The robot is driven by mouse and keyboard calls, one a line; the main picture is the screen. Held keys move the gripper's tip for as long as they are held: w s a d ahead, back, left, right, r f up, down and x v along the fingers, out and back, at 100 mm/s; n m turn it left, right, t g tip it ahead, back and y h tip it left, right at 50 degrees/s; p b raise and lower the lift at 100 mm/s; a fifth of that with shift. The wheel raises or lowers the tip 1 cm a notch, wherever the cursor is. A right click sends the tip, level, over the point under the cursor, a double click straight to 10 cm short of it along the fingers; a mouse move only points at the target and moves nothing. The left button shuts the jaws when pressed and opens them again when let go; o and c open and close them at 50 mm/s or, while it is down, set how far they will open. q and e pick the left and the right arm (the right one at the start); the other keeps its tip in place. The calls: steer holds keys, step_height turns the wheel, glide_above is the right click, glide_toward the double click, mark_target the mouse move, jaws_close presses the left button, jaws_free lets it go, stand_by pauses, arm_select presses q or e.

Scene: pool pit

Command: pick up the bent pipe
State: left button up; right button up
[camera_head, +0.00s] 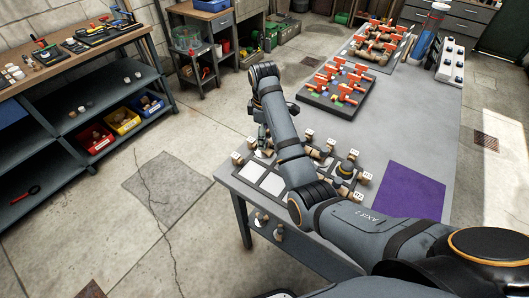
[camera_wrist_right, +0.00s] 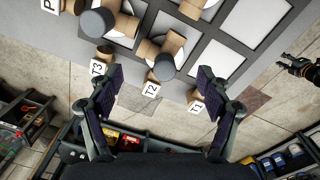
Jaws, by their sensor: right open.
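In the right wrist view, tan pipe fittings with dark round caps stand on the table near tags T3 and T2: one fitting (camera_wrist_right: 127,22) at upper left and another (camera_wrist_right: 172,43) at upper middle. I cannot tell for certain which piece is the bent pipe. My right gripper (camera_wrist_right: 162,82) is open and empty, its fingers apart and pointing toward the table edge by the tags. In the head view the right gripper (camera_head: 264,138) is partly hidden by its arm, over the table's left end. A dark gripper-like part (camera_wrist_right: 300,68), perhaps my left gripper, shows at the right wrist view's edge.
The grey table (camera_head: 420,110) holds a panel of white squares (camera_head: 272,182), a purple mat (camera_head: 410,192) and a black tray (camera_head: 318,98) of orange-handled valves. A shelf bench (camera_head: 85,105) with coloured bins stands left. Open concrete floor lies between.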

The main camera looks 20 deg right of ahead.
steer(key=f, duration=0.4)
steer(key=shift+w+f, duration=0.35)
steer(key=shift+f, duration=0.05)
steer(key=shift+s+r, duration=0.1)
steer(key=shift+c, duration=0.7)
steer(key=c, duration=1.2)
steer(key=shift+c, duration=0.6)
arm_select(q)
steer(key=s, duration=0.1)
steer(key=s+f, duration=0.1)
steer(key=s, duration=0.1)
steer(key=shift+g, duration=0.3)
arm_select(e)
steer(key=shift+r, duration=0.1)
steer(key=shift+c, duration=0.2)
